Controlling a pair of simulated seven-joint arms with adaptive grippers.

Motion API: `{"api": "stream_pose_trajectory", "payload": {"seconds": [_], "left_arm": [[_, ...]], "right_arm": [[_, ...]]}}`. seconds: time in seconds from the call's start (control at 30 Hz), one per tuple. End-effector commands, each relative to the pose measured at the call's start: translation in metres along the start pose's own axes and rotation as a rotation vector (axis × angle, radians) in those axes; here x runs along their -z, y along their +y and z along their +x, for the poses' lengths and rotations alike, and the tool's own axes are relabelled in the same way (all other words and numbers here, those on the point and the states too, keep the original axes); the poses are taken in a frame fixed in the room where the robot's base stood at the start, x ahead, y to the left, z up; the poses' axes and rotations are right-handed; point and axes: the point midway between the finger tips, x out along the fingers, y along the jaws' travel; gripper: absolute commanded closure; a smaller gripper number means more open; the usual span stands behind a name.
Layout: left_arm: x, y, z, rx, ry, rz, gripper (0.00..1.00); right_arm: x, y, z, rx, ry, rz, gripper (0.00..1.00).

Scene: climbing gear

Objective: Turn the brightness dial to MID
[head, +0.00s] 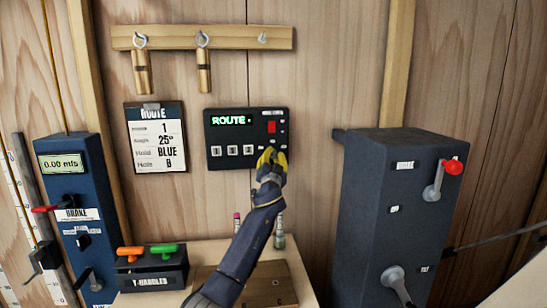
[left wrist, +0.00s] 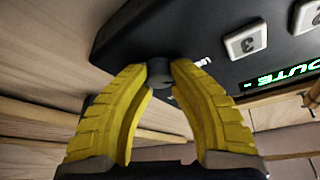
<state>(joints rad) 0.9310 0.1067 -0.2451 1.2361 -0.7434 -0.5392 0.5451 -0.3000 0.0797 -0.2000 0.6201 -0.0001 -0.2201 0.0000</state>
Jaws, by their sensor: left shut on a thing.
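The brightness dial (left wrist: 160,71) is a small dark knob on the black control panel (head: 225,116). My left gripper (head: 271,156) is at the panel's lower right corner, with its yellow fingertips shut on the dial. In the left wrist view the two yellow fingers (left wrist: 160,75) meet the knob from both sides. The fingers hide the dial in the head view, and its pointer and MID mark cannot be read. The panel's green display (head: 231,120) reads ROUTE. My right gripper is not in view.
A red switch (head: 271,127) and several white numbered buttons (head: 233,151) are near the fingers. A route card (head: 155,137) hangs left of the panel. A dark cabinet (head: 375,200) with cranks stands right, a blue brake box (head: 75,175) left, and a T-handles box (head: 152,275) below.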

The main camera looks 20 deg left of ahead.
Motion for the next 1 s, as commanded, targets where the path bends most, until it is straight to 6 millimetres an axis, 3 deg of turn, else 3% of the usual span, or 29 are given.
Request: {"api": "stream_pose_trajectory", "payload": {"seconds": [0.27, 1.0], "left_arm": [[0.0018, -0.0026, 0.0009, -0.055, 0.004, 0.139, 1.00], [0.0042, -0.0028, 0.0012, -0.304, 0.006, 0.743, 1.00]], "right_arm": [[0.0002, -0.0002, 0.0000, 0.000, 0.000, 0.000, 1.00], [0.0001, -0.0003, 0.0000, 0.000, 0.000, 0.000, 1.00]]}}
